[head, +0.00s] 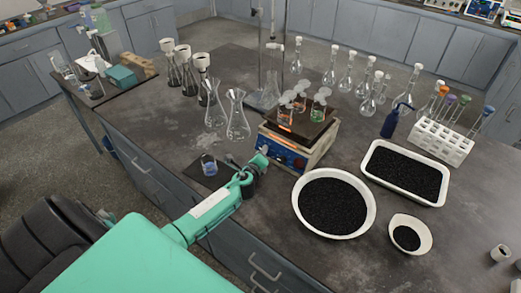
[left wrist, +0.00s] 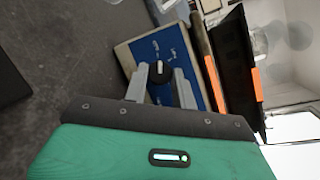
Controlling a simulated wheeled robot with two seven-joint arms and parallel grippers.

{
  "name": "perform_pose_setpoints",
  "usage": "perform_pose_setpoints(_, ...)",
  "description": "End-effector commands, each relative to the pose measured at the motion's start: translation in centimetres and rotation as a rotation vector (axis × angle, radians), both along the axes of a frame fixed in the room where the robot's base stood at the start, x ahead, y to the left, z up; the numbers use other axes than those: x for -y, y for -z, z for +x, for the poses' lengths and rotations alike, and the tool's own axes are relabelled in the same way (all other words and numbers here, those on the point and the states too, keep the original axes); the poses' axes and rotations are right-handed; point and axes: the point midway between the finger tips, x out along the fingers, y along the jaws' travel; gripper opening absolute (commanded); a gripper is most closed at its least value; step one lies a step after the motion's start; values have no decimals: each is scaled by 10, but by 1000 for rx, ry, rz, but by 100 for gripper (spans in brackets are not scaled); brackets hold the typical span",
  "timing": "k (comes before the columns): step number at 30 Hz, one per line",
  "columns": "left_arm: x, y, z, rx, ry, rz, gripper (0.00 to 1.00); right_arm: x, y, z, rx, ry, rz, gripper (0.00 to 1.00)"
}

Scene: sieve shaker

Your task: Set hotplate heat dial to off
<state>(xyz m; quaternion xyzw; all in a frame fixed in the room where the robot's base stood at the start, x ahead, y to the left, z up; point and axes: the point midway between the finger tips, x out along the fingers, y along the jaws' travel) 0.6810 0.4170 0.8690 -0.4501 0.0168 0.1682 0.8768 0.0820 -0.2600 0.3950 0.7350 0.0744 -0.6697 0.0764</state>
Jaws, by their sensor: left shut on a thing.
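The hotplate (head: 296,147) stands near the front of the bench, with a blue control panel facing me and small beakers on its dark top. In the left wrist view its blue panel (left wrist: 172,45) has white markings and a black round dial (left wrist: 159,72) with a light pointer line. My left gripper (head: 262,160) is at the left part of the panel. In the left wrist view its two grey fingers (left wrist: 160,78) are on either side of the dial, shut on it. The dial is hidden by the gripper in the head view. My right gripper is not in view.
A small beaker of blue liquid (head: 209,166) stands on a dark mat left of my gripper. A white bowl (head: 298,215) and a white tray (head: 440,198) of black granules lie to the right. Glass flasks (head: 238,128) stand behind the gripper.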

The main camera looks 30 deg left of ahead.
Motion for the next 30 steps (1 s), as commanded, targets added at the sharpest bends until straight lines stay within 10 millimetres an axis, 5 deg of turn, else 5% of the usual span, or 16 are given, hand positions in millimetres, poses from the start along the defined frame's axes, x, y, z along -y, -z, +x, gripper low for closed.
perform_pose_setpoints(25, 0, -1, 0, -10, -52, -126, 4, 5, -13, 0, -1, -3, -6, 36)
perform_pose_setpoints(26, 0, -1, 0, -10, -52, -126, 32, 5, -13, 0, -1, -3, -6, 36)
perform_pose_setpoints(28, 0, -1, 0, -10, -51, -125, 46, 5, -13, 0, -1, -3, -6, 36)
perform_pose_setpoints(30, 0, -1, 0, -10, -51, -125, 48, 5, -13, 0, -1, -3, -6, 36)
